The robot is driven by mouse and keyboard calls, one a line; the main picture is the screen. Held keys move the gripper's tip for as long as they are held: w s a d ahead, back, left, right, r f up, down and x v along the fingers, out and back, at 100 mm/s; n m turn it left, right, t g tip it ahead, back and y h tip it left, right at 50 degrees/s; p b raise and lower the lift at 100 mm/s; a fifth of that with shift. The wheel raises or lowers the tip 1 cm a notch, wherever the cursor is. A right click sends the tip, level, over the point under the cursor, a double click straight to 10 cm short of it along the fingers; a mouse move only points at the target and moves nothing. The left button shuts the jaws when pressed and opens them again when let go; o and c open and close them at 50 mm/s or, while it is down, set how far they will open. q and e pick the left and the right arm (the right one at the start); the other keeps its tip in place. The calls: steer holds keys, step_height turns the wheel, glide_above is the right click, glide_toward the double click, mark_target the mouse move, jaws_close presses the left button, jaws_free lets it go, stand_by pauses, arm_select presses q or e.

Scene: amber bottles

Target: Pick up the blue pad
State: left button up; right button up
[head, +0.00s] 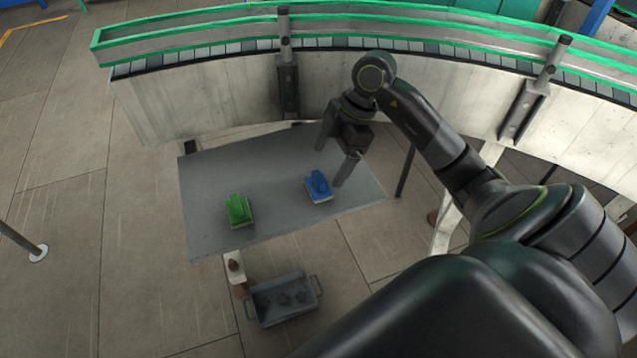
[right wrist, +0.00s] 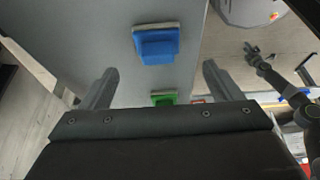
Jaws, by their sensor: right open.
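The blue pad (head: 318,187) has a pale base and a raised blue grip, and it lies on the grey table toward the right side. In the right wrist view the blue pad (right wrist: 157,44) is ahead of the fingers, between their lines and apart from them. My right gripper (head: 333,166) is open and empty above the table, close to the blue pad. Its two fingers show spread apart in the right wrist view (right wrist: 157,88). My left gripper cannot be made out in the head view.
A green pad (head: 238,210) lies on the grey table (head: 270,165), left of the blue one. A grey bin (head: 285,299) with handles and dark items stands on the floor in front. A curved conveyor (head: 210,95) with green rails runs behind the table.

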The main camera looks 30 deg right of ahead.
mark_target(321, 176)
steer(key=shift+x, duration=3.6)
steer(key=shift+w+d, duration=0.1)
steer(key=shift+w, duration=0.05)
steer(key=c, duration=1.1)
